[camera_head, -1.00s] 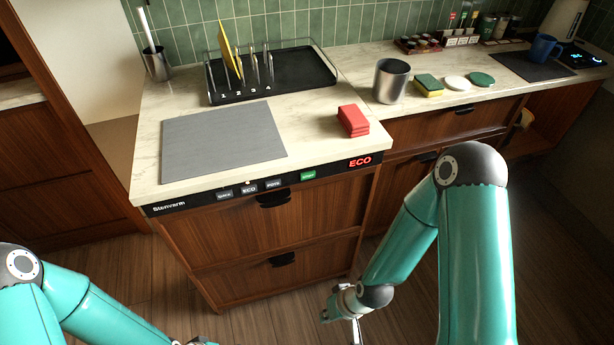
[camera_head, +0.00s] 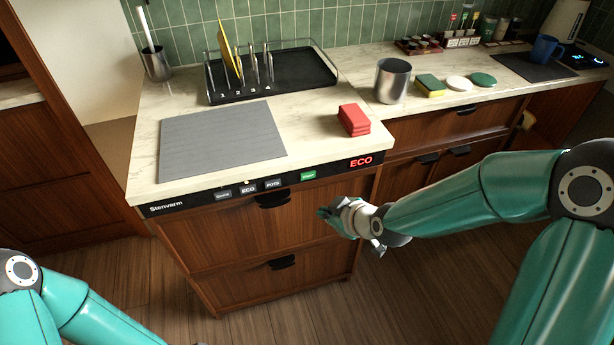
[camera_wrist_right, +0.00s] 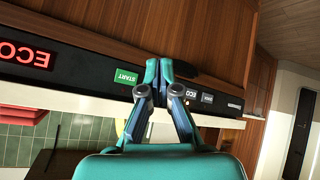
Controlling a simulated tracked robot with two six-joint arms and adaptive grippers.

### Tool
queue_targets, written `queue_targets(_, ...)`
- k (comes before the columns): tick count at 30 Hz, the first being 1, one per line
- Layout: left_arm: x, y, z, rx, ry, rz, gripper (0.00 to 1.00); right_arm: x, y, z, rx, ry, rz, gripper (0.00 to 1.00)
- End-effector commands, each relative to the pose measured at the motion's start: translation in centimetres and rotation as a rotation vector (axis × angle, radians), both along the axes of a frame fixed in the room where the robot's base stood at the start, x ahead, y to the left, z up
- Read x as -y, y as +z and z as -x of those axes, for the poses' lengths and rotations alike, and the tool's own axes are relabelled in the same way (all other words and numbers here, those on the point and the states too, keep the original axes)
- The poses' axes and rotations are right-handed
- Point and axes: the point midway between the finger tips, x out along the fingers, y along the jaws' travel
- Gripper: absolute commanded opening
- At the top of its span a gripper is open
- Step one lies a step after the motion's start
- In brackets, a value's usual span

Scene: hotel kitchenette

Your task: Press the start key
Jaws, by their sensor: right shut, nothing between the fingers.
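The start key (camera_head: 308,175) is a small green key on the black control strip (camera_head: 330,171) along the counter's front edge. It also shows in the right wrist view, where the green key (camera_wrist_right: 126,77) reads START. My right gripper (camera_head: 324,212) is shut and empty, in front of the upper drawer, below and slightly right of the key and apart from it. In the wrist view its fingertips (camera_wrist_right: 158,66) show just right of the key. My left arm shows at the lower left, but its gripper is not in view.
Grey keys (camera_head: 248,189) sit left of the green one; a red ECO display (camera_head: 360,161) is at its right. Drawer handles (camera_head: 273,199) stick out below the strip. A red stack (camera_head: 353,120) and grey mat (camera_head: 222,141) lie on the counter above.

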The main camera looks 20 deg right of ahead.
Motion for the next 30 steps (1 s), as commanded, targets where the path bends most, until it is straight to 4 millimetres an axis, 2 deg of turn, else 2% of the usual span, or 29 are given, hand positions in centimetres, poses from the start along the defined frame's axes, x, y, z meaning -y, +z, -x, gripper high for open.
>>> queue_targets(8,0.0,0.6,0.0,0.0,0.0,0.0,0.96,-0.1,0.1,-1.6,-0.002,0.0,-0.001,0.0)
queue_targets(18,0.0,1.9,0.0,0.0,0.0,0.0,0.96,-0.2,0.1,-6.1,-0.002,-0.001,-0.001,0.0)
queue_targets(22,0.0,1.5,0.0,0.0,0.0,0.0,0.96,-0.3,-0.1,-7.5,0.001,0.0,-0.001,0.0)
queue_targets(30,0.0,1.4,0.0,0.0,0.0,0.0,0.96,-0.3,-0.1,-8.8,-0.001,-0.001,-0.002,0.0)
